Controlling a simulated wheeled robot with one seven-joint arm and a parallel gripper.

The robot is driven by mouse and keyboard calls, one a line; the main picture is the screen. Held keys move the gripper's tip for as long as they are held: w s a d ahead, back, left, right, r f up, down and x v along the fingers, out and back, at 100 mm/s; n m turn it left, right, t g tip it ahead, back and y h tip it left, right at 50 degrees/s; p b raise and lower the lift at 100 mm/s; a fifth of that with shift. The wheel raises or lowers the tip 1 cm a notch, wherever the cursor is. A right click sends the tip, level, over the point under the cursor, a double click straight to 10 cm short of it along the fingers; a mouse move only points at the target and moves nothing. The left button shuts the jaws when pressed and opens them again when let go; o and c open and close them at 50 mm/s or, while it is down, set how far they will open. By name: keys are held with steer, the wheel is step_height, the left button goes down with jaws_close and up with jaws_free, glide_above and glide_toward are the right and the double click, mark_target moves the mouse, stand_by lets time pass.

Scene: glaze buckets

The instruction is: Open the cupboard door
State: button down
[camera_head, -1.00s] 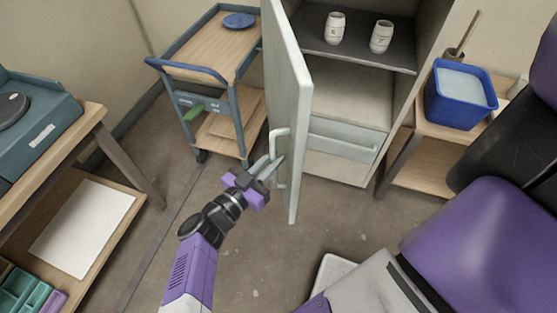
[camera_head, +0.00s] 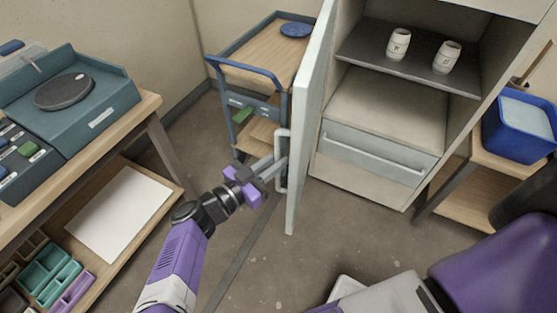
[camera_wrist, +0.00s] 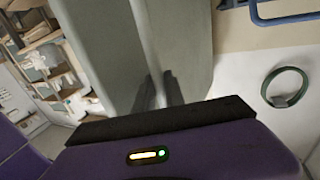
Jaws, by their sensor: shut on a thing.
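The cupboard door (camera_head: 312,120) stands wide open, swung out toward me and seen nearly edge-on in the head view. Its white bar handle (camera_head: 281,160) is on the door's left face. My gripper (camera_head: 272,167) is at the handle, its fingers shut on the bar. The cupboard (camera_head: 385,90) shows its inside, with a dark shelf (camera_head: 375,53) and a drawer (camera_head: 370,152) below.
A blue-framed trolley (camera_head: 245,65) stands close behind the door on the left. A workbench (camera_head: 150,108) is at far left. A side table (camera_head: 470,185) with a blue bucket (camera_head: 520,125) stands right of the cupboard. Two white cups (camera_head: 398,44) are on the shelf. Floor in front is clear.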

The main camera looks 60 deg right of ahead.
steer(key=c, duration=1.7)
jaws_free()
steer(key=b+v, duration=0.1)
steer(key=v, duration=0.6)
steer(key=shift+a+b, duration=0.3)
steer(key=shift+w, duration=0.1)
